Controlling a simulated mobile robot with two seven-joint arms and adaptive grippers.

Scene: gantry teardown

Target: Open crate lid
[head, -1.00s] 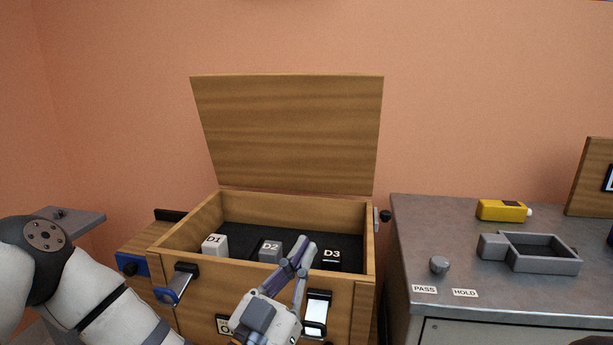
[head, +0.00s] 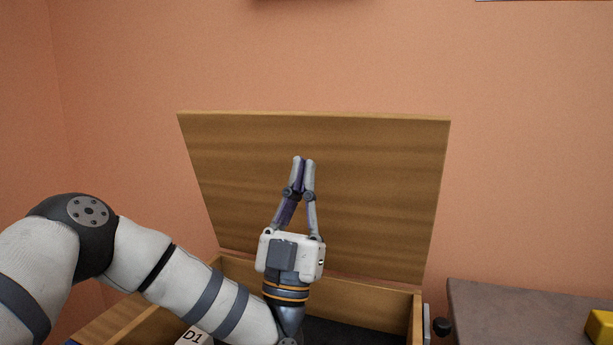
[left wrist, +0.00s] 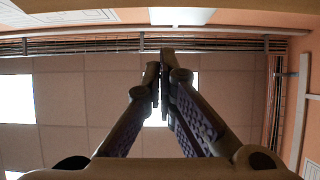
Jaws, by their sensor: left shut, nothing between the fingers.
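The wooden crate (head: 415,312) stands open in the head view, its lower part cut off by the frame. Its lid (head: 380,190) stands raised at the back, leaning near the wall. My left gripper (head: 304,160) points upward in front of the lid's inner face, fingers shut and empty. I cannot tell whether it touches the lid. In the left wrist view the closed fingers (left wrist: 159,55) point toward the ceiling with nothing between them. My right gripper is not in view.
A white block marked D1 (head: 194,338) shows inside the crate; my arm hides other contents. A grey bench (head: 510,310) stands at the right, with a yellow device (head: 600,326) on it. The wall above the lid is clear.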

